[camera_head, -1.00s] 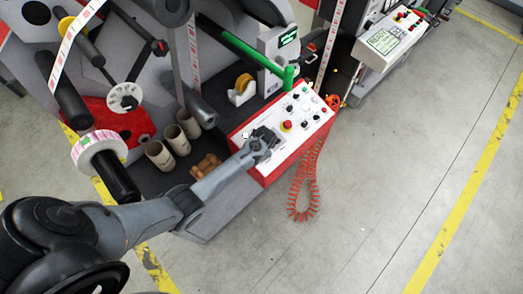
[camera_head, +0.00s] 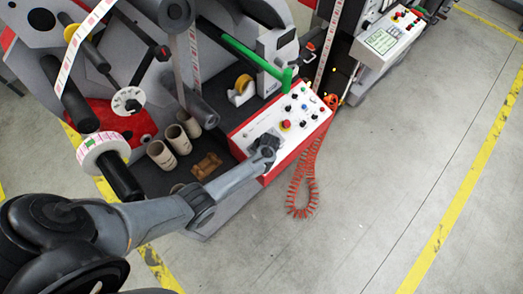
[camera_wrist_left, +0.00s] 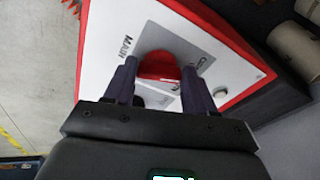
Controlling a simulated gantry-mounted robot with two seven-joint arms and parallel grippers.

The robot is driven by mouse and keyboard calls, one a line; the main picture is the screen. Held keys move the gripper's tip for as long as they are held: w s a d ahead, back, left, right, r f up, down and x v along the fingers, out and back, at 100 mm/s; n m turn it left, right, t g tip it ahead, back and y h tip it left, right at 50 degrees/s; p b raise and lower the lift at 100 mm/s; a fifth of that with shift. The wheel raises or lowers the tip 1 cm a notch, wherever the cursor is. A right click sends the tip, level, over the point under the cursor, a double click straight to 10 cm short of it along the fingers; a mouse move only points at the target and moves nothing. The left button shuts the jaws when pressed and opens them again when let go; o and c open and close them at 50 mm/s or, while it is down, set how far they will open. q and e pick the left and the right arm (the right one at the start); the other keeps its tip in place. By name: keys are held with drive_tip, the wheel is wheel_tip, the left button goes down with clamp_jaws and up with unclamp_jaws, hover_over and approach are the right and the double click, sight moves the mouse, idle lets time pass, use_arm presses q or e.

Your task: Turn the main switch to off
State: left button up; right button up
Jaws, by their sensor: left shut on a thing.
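The main switch (camera_wrist_left: 158,66) is a red knob on a grey plate marked "MAIN", seen between my fingers in the left wrist view. My left gripper (camera_wrist_left: 160,76) is shut on it, one finger on each side. In the head view my left gripper (camera_head: 265,150) is at the near left end of the white-topped red control box (camera_head: 258,130) and hides the switch. I cannot read the switch's position. My right gripper is in neither view.
Further along the box top are a red emergency button (camera_head: 285,125) and several small knobs. A green bar (camera_head: 250,57) stands behind it. Brown cores (camera_head: 160,153) sit to the left. An orange coiled hose (camera_head: 301,190) hangs at the right, with open floor beyond.

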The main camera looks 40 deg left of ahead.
use_arm(q)
drive_tip(key=shift+d+n, duration=0.1)
drive_tip(key=shift+n, duration=1.1)
drive_tip(key=o, duration=1)
drive_tip(key=shift+o, duration=0.2)
drive_tip(key=p+v, duration=0.3)
drive_tip(key=v, duration=0.7)
drive_tip(key=shift+d+r, duration=0.2)
drive_tip(key=shift+r, duration=0.1)
